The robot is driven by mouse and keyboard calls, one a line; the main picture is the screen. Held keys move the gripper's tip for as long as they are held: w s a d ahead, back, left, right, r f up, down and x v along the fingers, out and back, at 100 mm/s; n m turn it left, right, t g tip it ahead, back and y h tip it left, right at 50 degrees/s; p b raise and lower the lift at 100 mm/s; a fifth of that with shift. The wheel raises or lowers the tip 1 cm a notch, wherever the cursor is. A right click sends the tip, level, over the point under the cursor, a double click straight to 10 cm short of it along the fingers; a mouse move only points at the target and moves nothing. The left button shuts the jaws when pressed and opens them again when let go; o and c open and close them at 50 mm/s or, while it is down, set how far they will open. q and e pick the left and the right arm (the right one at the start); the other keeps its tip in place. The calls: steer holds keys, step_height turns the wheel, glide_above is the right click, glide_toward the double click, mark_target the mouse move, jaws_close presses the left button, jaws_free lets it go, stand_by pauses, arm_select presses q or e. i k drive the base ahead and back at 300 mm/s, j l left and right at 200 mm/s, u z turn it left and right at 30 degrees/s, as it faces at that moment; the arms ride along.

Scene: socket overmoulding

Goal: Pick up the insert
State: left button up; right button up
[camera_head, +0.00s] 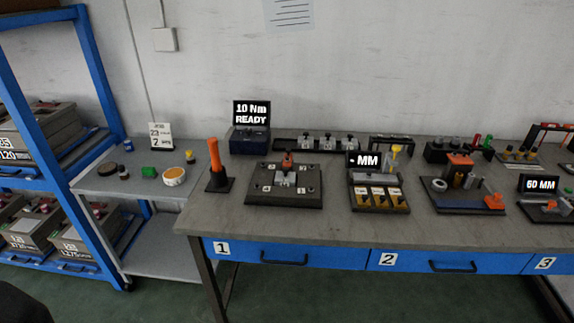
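I cannot tell for certain which part is the insert. A grey metal block (285,180) sits in the middle of a dark plate (262,197) with numbered corners at station 1, with an orange-brown piece (287,160) behind it. A dark tray (362,203) with several yellow-brown pieces (379,197) stands in front of a "- MM" display (363,160). Several grey metal parts (327,141) stand on a dark rack (283,145) at the back. Neither gripper shows in the head view.
An orange-handled tool (214,153) stands upright in a dark holder at the bench's left. A "10 Nm READY" display (252,113) is behind it. Further stations (462,168) fill the right. A side table (105,183) holds a bowl (174,176). The bench's front strip (345,228) is clear.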

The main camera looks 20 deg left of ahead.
mark_target(285, 178)
steer(key=z, duration=0.45)
steer(key=j+z, duration=0.4)
steer(key=k+j+z, duration=0.1)
steer(key=j+z, duration=0.3)
steer(key=k+j+z, duration=0.1)
steer(key=j, duration=0.2)
steer(key=k+j, duration=0.1)
steer(key=j, duration=0.2)
steer(key=j+z, duration=0.15)
steer(key=j, duration=0.2)
steer(key=k+j, duration=0.2)
steer(key=j, duration=0.2)
steer(key=k+j, duration=0.15)
steer(key=j, duration=0.2)
